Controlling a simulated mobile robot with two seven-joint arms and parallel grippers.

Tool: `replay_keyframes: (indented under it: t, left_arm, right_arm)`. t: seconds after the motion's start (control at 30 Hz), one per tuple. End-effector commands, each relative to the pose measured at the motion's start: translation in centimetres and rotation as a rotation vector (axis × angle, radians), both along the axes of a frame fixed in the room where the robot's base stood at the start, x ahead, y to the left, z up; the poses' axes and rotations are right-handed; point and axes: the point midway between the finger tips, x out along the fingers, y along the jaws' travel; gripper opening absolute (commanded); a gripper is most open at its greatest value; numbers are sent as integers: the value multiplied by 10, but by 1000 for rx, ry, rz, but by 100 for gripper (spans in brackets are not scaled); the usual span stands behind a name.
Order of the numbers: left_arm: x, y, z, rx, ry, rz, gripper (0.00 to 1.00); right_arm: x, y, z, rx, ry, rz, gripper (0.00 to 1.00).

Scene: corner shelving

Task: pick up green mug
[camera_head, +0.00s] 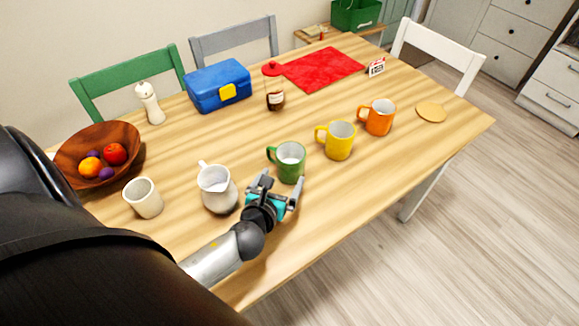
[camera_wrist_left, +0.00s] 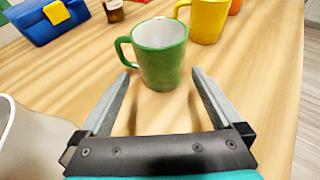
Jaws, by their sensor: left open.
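The green mug (camera_head: 291,165) stands upright on the wooden table, its handle toward the left. In the left wrist view the green mug (camera_wrist_left: 161,58) is just beyond the fingertips, roughly centred between them. My left gripper (camera_head: 279,184) is open and empty, on the near side of the mug. In the left wrist view its two fingers (camera_wrist_left: 161,74) are spread apart, with bare table between them. Whether a fingertip touches the mug cannot be told. My right gripper is not in view.
A white pitcher (camera_head: 216,190) stands close left of the gripper. A yellow mug (camera_head: 339,142) and an orange mug (camera_head: 380,118) stand to the right. A white cup (camera_head: 144,199) and a fruit bowl (camera_head: 70,166) are at left. The table (camera_head: 350,195) is clear at front right.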

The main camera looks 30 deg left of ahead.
Motion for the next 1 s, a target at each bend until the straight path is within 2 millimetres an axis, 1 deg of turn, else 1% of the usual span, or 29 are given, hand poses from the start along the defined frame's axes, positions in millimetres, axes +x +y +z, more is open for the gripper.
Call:
replay_keyframes:
  t: [0.03, 0.1, 0.2, 0.43, 0.6, 0.7, 0.8, 1.0]
  left_arm:
    - [9, 2, -4, 2, -3, 0, 100]
    - [17, 5, -8, 1, -2, 0, 100]
    - [26, 7, -12, -1, -1, 0, 100]
    - [37, 10, -19, 0, -1, 1, 100]
    - [57, 14, -35, -2, -2, 2, 100]
    - [68, 17, -38, -2, -1, 1, 100]
    - [73, 18, -40, -1, 0, 0, 100]
    - [75, 19, -40, -1, 1, 0, 100]
  right_arm:
    - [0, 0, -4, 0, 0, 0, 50]
    - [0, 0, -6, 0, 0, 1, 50]
    - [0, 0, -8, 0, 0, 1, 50]
    - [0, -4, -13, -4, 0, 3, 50]
    - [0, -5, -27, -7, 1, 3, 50]
    - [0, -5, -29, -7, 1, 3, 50]
    - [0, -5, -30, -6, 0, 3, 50]
    - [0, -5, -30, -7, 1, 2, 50]
